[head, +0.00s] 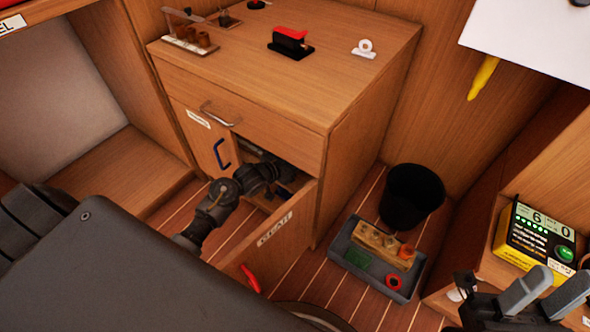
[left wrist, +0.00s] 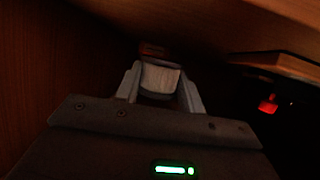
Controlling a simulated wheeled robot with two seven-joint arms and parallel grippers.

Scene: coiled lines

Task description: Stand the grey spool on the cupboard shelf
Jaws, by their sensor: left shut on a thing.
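The cupboard (head: 372,150) is a wooden cabinet whose door labelled GEAR (head: 285,235) stands open. My left arm reaches in through the opening, and its gripper is mostly hidden there in the head view. In the left wrist view my left gripper (left wrist: 161,88) is shut on the grey spool (left wrist: 160,78), held between both fingers inside the dark cupboard. I cannot tell whether the spool touches the shelf. My right gripper (head: 555,285) is at the lower right of the head view, fingers apart and empty.
A drawer (head: 240,121) and a door with a blue handle (head: 221,154) are closed. A red thing (left wrist: 268,104) shows at the right in the wrist view. A black bin (head: 412,195) and a grey tray (head: 343,245) stand on the floor to the right.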

